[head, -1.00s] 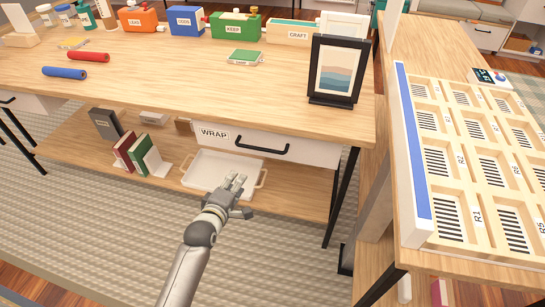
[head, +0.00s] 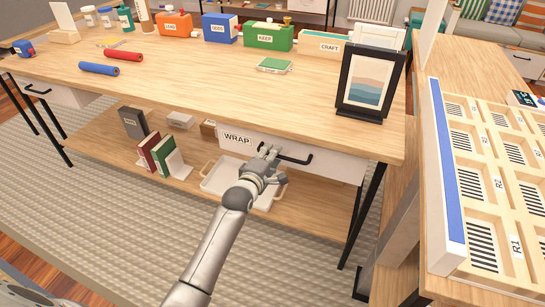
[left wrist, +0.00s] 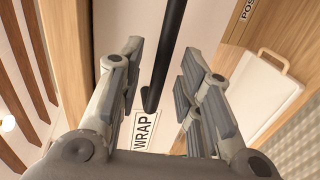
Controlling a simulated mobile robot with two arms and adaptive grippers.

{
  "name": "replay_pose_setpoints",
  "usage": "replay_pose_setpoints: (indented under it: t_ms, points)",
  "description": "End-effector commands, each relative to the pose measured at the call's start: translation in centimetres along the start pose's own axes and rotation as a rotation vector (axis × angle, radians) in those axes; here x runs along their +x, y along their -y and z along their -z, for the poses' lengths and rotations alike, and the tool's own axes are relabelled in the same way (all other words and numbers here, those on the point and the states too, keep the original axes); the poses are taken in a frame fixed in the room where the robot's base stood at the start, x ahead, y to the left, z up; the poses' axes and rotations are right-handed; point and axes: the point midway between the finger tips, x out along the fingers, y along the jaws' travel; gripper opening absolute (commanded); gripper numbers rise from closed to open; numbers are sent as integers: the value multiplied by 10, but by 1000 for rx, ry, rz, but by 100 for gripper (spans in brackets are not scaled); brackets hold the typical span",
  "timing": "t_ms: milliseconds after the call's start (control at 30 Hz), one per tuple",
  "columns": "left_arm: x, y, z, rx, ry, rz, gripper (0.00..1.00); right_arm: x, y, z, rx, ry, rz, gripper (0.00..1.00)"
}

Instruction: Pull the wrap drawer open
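The wrap drawer (head: 335,166) has a white front with a WRAP label (head: 237,139) and sits under the wooden desk top, apparently shut. Its black bar handle (head: 297,161) is partly hidden by my left gripper (head: 266,158). In the left wrist view, the handle (left wrist: 171,50) runs between the spread fingers of the left gripper (left wrist: 162,62), with a gap on both sides. The gripper is open and holds nothing. The WRAP label (left wrist: 146,131) shows beyond the fingers. My right gripper is out of view.
A white tray (head: 208,187) lies on the lower shelf below the drawer, beside books (head: 160,152). A dark picture frame (head: 345,95) stands on the desk above the drawer's right end. A slotted organizer (head: 441,170) is on the right-hand table. Open floor lies in front.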

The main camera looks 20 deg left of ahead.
Motion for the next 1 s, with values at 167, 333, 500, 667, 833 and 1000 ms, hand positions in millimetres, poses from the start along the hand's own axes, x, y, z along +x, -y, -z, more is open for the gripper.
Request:
replay_pose_setpoints:
  t_ms: [167,333,500,667,833,1000]
  points:
    - [10,0,0,1,0,-2,33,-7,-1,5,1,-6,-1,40]
    - [12,0,0,1,0,0,33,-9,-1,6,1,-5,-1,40]
    - [12,0,0,1,0,-1,32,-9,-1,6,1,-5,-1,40]
    - [12,0,0,1,0,0,11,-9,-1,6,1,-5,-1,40]
    - [12,0,0,1,0,0,0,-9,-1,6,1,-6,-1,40]
    - [12,0,0,1,0,0,0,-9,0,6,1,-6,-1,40]
